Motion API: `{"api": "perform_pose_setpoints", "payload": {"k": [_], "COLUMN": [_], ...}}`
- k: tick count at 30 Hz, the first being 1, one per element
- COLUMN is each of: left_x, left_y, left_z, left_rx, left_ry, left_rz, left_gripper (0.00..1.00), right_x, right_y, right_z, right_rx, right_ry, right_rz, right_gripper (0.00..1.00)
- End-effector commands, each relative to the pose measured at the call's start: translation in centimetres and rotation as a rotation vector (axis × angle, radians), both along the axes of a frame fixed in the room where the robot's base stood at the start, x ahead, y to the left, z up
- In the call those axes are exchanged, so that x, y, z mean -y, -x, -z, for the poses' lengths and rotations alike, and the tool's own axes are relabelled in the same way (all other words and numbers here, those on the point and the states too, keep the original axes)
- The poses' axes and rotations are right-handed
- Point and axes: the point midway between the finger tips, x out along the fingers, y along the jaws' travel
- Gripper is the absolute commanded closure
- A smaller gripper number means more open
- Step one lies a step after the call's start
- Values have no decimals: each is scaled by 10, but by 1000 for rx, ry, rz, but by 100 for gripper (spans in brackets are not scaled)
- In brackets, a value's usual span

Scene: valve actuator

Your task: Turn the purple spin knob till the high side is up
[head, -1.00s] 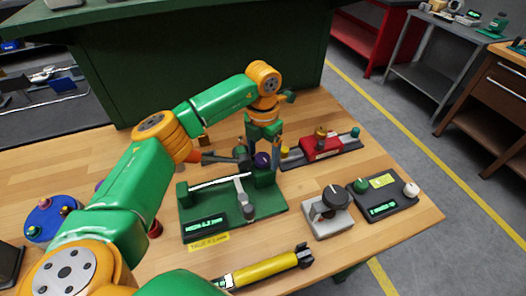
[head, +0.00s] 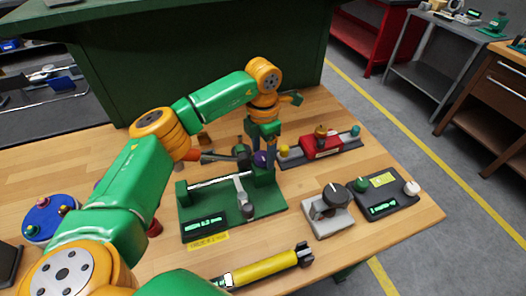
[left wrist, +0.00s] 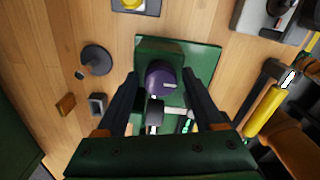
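The purple knob (head: 261,158) is at the far end of a green fixture (head: 270,199) with a small lit display and a grey lever (head: 243,192). In the left wrist view the round purple knob (left wrist: 160,77) carries a pale mark on its lower right. My left gripper (head: 262,151) points down over the knob. Its fingers (left wrist: 161,76) are apart on both sides of the knob, with a visible gap on each side. Which side of the knob is high cannot be told. My right gripper is not identifiable in either view.
A red slider block (head: 321,147) on a rail, a grey dial unit (head: 327,211) and a dark display box (head: 387,197) stand to the right. A yellow cylinder (head: 265,269) lies in front. A blue round button base (head: 50,219) is at left.

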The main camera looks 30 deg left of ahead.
Motion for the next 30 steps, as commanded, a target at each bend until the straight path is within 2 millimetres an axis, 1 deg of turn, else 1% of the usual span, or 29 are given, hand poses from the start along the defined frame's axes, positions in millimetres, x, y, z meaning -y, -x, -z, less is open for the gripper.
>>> {"api": "perform_pose_setpoints", "payload": {"k": [8,10,13,18,21,24,30], "left_x": [0,0,0,0,0,0,0], "left_y": [0,0,-1,-1,0,0,0], "left_z": [0,-2,-18,-55,-67,-71,-71], "left_rx": [-1,1,4,4,2,-1,-1], "left_ry": [0,0,1,1,0,0,0], "left_rz": [-1,-1,-1,-1,-2,0,-1], "left_gripper": [19,19,19,19,19,19,19], "right_x": [0,0,0,0,0,0,0], "right_y": [0,0,0,0,0,0,0], "right_z": [0,2,10,16,17,17,16], "right_rx": [0,0,0,0,0,0,0], "right_ry": [0,0,0,0,0,0,0], "right_rz": [0,0,0,0,0,0,0], "right_gripper": [50,50,50,50,50,50,50]}}
